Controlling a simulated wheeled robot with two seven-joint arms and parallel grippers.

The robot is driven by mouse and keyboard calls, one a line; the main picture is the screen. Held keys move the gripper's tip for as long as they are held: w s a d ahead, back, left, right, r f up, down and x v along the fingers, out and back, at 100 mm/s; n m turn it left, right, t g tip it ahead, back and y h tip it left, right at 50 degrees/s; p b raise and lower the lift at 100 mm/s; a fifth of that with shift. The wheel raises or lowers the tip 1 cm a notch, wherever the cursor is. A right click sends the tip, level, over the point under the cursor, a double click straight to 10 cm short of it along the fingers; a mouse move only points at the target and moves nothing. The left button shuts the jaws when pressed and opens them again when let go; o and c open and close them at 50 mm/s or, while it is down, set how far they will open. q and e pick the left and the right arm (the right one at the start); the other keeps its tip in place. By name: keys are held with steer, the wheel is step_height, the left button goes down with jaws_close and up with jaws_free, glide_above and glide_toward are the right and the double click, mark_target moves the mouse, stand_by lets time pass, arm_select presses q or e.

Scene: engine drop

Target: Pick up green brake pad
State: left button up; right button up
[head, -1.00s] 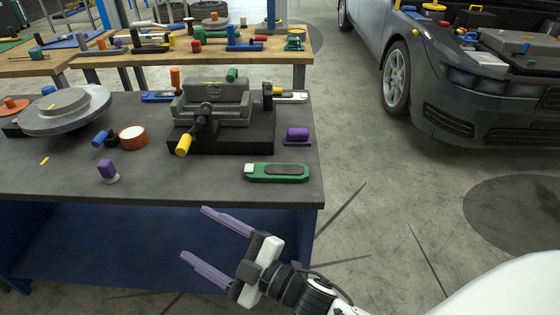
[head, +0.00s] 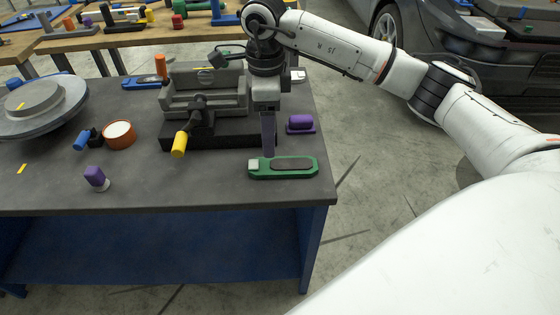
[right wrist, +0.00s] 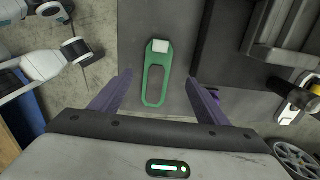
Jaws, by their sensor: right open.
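The green brake pad (head: 284,168) lies flat on the dark workbench near its front right corner. It is an elongated green plate with a dark centre and a whitish block at one end. In the right wrist view, the brake pad (right wrist: 156,75) lies ahead of and between the two purple fingers. My right gripper (head: 268,150) points down above the bench, just behind the left part of the pad in the head view. The right wrist view shows this gripper (right wrist: 158,98) open and empty, apart from the pad. My left gripper is not in the head view.
A grey vise (head: 205,92) with a yellow-ended handle stands left of my right gripper. A purple block (head: 301,123) lies behind the pad. A purple-topped piece (head: 95,178), an orange round container (head: 119,134) and a disc (head: 38,108) occupy the left. The bench front is mostly clear.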

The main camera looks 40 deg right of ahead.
mark_target(269, 164)
steer(key=f, duration=0.4)
steer(key=f+p, duration=0.1)
steer(key=f, duration=0.4)
steer(key=shift+s+a+f, duration=0.15)
steer(key=shift+a+f, duration=0.05)
steer(key=shift+c, duration=0.2)
steer(key=c, duration=1.3)
